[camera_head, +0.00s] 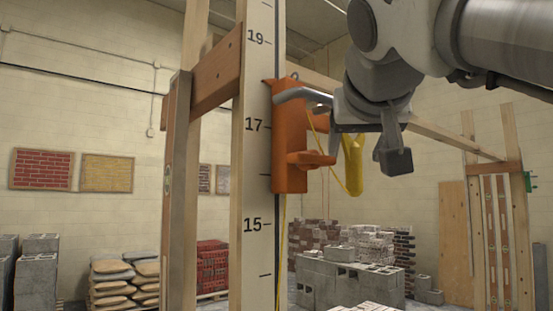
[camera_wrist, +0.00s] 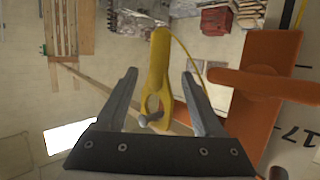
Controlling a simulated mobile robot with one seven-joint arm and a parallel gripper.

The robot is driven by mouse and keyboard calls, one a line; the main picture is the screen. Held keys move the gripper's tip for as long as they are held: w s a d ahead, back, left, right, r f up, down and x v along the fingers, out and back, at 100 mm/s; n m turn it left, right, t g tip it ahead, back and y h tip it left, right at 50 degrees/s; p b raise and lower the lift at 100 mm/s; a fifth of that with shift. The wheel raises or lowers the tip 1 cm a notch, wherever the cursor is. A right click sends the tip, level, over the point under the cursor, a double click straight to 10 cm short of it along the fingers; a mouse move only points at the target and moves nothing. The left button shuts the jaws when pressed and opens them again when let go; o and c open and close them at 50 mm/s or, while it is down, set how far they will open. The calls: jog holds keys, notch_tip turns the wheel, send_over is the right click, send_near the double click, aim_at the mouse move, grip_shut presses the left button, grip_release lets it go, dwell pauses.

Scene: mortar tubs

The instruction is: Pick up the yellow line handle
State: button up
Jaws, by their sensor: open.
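The yellow line handle (camera_head: 354,163) hangs beside the orange bracket (camera_head: 290,140) on the numbered post, with a yellow line attached. In the wrist view the handle (camera_wrist: 158,75) is a long yellow grip with a ring at its lower end, and a grey peg end shows at the ring. My gripper (camera_wrist: 157,88) is open, with one finger on each side of the handle. Gaps show between the handle and both fingers. In the head view my gripper (camera_head: 368,145) is at the handle and partly covers it.
The orange bracket (camera_wrist: 262,85) juts out close to the right finger in the wrist view. The numbered post (camera_head: 255,200) stands just left of the handle. A wooden rail (camera_head: 450,138) runs behind my gripper. Grey blocks (camera_head: 345,285) are stacked below.

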aim_at(351, 168)
jog(key=p+x, duration=0.2)
jog(key=x, duration=0.5)
jog(key=shift+w+d+r, duration=0.1)
jog(key=shift+w+d, duration=0.05)
jog(key=shift+w, duration=0.25)
grip_shut()
